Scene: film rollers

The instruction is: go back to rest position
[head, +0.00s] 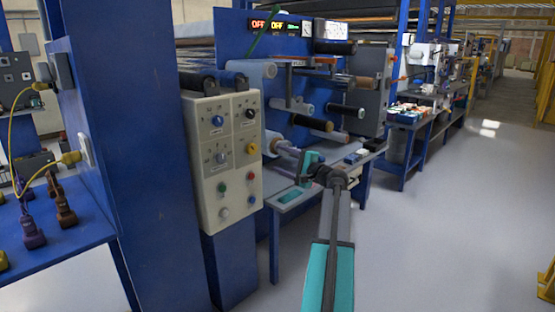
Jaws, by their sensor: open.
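My arm reaches up from the bottom middle of the head view, with a grey and teal link and a dark joint. Its far end bends to the left, where a teal wrist part and my gripper (302,181) show small above the work table (286,203). My gripper is open, and I see nothing held in it. The fingers are small and partly hidden by the arm, so their exact gap is hard to make out.
A grey control box (222,158) with knobs and buttons stands left of my arm, beside a thick blue column (135,130). Film rollers (312,123) stick out behind the table. A second bench (412,120) stands farther back.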

